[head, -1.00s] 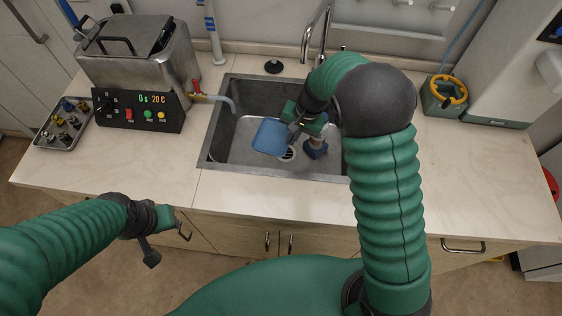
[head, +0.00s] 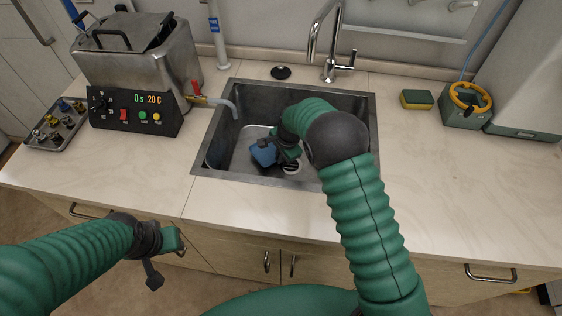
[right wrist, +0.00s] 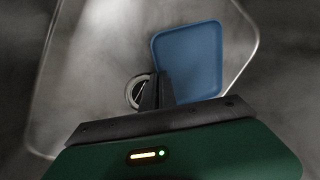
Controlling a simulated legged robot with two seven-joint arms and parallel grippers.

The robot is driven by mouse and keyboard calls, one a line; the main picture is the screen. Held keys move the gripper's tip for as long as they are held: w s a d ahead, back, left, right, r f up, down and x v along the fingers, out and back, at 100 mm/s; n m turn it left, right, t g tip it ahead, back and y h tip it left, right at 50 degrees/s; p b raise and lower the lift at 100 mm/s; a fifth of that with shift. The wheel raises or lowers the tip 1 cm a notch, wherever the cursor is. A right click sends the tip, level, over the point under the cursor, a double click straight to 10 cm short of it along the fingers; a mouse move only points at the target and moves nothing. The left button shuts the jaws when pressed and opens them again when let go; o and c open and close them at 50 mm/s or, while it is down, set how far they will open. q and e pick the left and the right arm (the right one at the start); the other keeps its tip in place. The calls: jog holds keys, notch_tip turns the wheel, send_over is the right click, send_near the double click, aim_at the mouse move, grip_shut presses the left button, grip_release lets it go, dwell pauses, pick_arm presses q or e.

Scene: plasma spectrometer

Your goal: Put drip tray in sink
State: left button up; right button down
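The drip tray is a blue, shallow, rounded rectangular tray (head: 264,154) low inside the metal sink (head: 222,160). It also shows in the right wrist view (right wrist: 190,60), above the dark fingers. My right gripper (head: 275,146) reaches down into the sink and partly covers the tray in the head view. In the right wrist view its fingers (right wrist: 160,88) look close together at the tray's near-left edge. Whether the tray touches the sink floor is unclear. My left gripper (head: 165,262) hangs in front of the counter, away from the tray; its opening is unclear.
The drain (head: 291,167) lies beside the tray. The faucet (head: 327,45) stands behind the sink. A steel bath with a control panel (head: 136,112) and a tray of small parts (head: 55,125) are at left. A sponge (head: 416,99) lies at right; the right counter is mostly clear.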

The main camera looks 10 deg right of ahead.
jog(key=shift+s+x, duration=0.25)
jog(key=shift+x, duration=0.75)
jog(key=shift+a, duration=0.15)
jog(key=c, duration=2)
grip_release()
jog(key=shift+a, duration=0.1)
pick_arm(q)
jog(key=shift+a+f, duration=0.2)
jog(key=shift+a, duration=0.1)
pick_arm(e)
jog(key=shift+o, duration=0.2)
pick_arm(q)
jog(key=shift+d, duration=0.1)
pick_arm(e)
jog(key=shift+r, duration=0.15)
pick_arm(q)
jog(key=shift+p+v, duration=0.7)
jog(key=shift+v, duration=0.1)
pick_arm(e)
jog(key=v, duration=1.1)
jog(key=shift+d+r, duration=0.2)
jog(key=shift+r, duration=0.15)
pick_arm(q)
jog(key=shift+w, duration=0.2)
pick_arm(e)
jog(key=shift+s, duration=0.15)
